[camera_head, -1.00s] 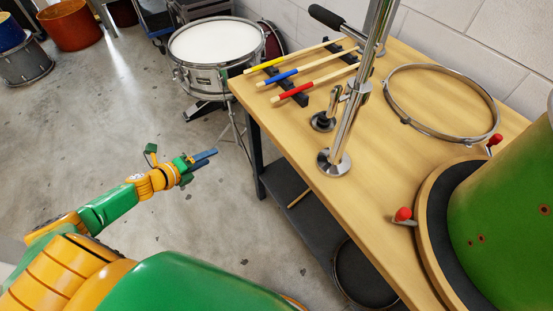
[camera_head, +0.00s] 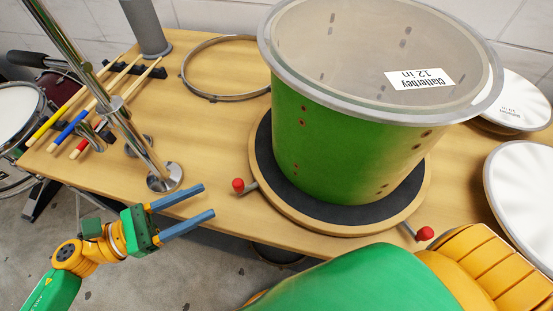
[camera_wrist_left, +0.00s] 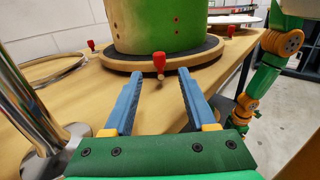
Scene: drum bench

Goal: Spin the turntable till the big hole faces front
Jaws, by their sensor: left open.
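The turntable (camera_head: 262,165) is a round wooden disc with a dark mat on the bench. Red-tipped pegs stick out from its rim, one at the left (camera_head: 238,185) and one at the front right (camera_head: 424,233). A green drum shell (camera_head: 335,150) with a clear top stands on it. Small dark holes show in its side; I cannot make out which is the big one. My left gripper (camera_head: 208,200) is open and empty, left of the left peg. In the left wrist view a red peg (camera_wrist_left: 158,62) lies just beyond the fingertips. My right gripper (camera_wrist_left: 238,116) shows small and partly hidden.
A chrome stand (camera_head: 140,145) rises from the bench left of the turntable. Drumsticks (camera_head: 85,115) lie on a rack at the far left. A metal hoop (camera_head: 205,92) lies behind. White drumheads (camera_head: 520,190) lie at the right. Bare bench lies between stand and turntable.

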